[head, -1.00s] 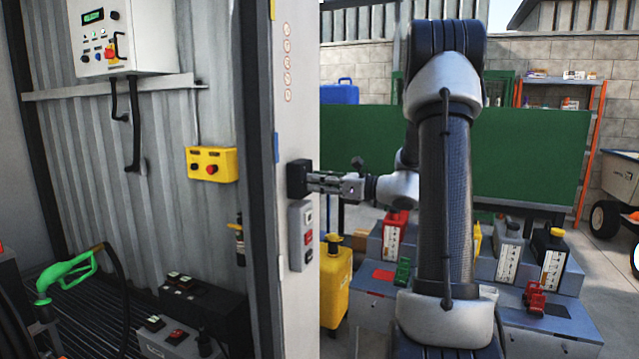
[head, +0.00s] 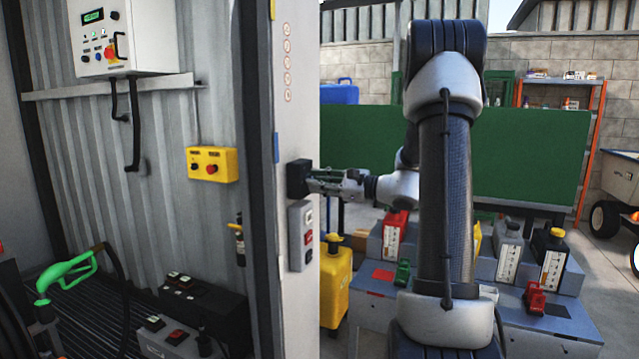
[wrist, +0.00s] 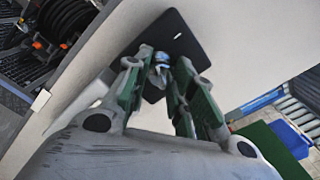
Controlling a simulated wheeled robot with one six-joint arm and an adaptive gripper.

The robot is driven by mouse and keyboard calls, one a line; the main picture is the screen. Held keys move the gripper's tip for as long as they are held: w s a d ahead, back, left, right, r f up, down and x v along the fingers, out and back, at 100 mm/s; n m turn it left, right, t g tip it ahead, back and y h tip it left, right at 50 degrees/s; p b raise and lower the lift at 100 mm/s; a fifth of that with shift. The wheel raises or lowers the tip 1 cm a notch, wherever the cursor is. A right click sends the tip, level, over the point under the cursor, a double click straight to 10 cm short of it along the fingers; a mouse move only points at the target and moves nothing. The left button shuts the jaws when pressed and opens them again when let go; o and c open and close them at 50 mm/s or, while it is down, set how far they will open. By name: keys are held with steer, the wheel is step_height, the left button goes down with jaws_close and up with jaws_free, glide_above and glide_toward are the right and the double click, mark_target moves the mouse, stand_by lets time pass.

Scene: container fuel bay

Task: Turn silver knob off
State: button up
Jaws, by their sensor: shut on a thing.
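The silver knob (wrist: 161,60) shows as a small shiny piece between my fingertips in the wrist view. It sits on a dark square box (head: 298,179) fixed to the edge of the pale container post. The box's dark plate also shows in the wrist view (wrist: 190,40), tilted in the picture. My gripper (head: 313,181) reaches left to the box and is shut on the knob. In the head view the fingers hide the knob. I cannot read any mark showing the knob's position.
A grey switch box (head: 301,235) with buttons is on the post just below. A yellow control box (head: 212,164) hangs on the corrugated wall to the left. A bench with several cans (head: 510,248) stands below and right of the arm. A green panel (head: 540,155) is behind it.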

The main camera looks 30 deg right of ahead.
steer(key=n, duration=0.5)
steer(key=shift+n, duration=0.3)
stand_by(0.4)
steer(key=o, duration=1)
steer(key=shift+o, duration=0.2)
steer(key=v, duration=1.2)
steer(key=shift+d+f, duration=0.1)
